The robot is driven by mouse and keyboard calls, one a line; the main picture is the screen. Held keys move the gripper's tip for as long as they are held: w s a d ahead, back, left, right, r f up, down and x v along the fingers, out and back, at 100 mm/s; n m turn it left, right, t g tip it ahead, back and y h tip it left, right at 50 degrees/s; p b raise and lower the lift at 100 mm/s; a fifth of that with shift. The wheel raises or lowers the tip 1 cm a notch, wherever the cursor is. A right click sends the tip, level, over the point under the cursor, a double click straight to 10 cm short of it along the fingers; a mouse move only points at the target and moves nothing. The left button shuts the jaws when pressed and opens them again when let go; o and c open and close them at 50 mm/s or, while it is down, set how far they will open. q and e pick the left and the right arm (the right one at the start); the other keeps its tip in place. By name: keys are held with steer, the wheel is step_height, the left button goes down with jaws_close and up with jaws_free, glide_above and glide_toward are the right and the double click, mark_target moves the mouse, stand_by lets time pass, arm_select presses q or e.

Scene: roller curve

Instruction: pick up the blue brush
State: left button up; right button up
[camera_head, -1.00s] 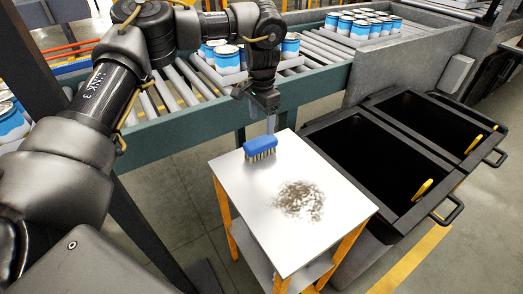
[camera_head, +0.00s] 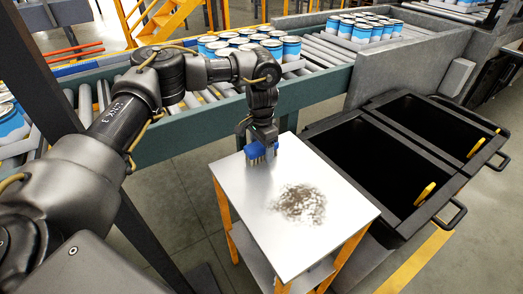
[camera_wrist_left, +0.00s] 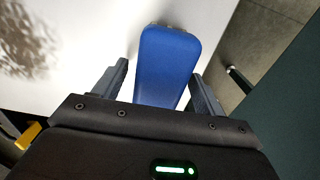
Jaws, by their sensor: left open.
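The blue brush (camera_head: 256,151) lies bristles down on the white table (camera_head: 328,215), near its far left edge. My left gripper (camera_head: 262,148) is right above and around the brush and hides part of it. In the left wrist view the blue back of the brush (camera_wrist_left: 166,62) shows between the two open fingers of my left gripper (camera_wrist_left: 160,85). A gap shows on the left side; on the right the finger is close to the brush. A dark patch of debris (camera_head: 300,203) lies on the table. My right gripper is not in view.
A roller conveyor (camera_head: 205,125) with blue and white cans (camera_head: 245,42) runs behind the table. Two black bins (camera_head: 365,160) with yellow handles stand to the right. The table's middle and front are clear apart from the debris.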

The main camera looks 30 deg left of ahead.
arm_select(q)
steer(key=c, duration=1.1)
steer(key=shift+r, duration=0.6)
steer(key=s+d+r, duration=0.2)
steer(key=d+r, duration=0.9)
steer(key=d, duration=0.3)
steer(key=shift+r, duration=0.35)
steer(key=shift+s, duration=0.1)
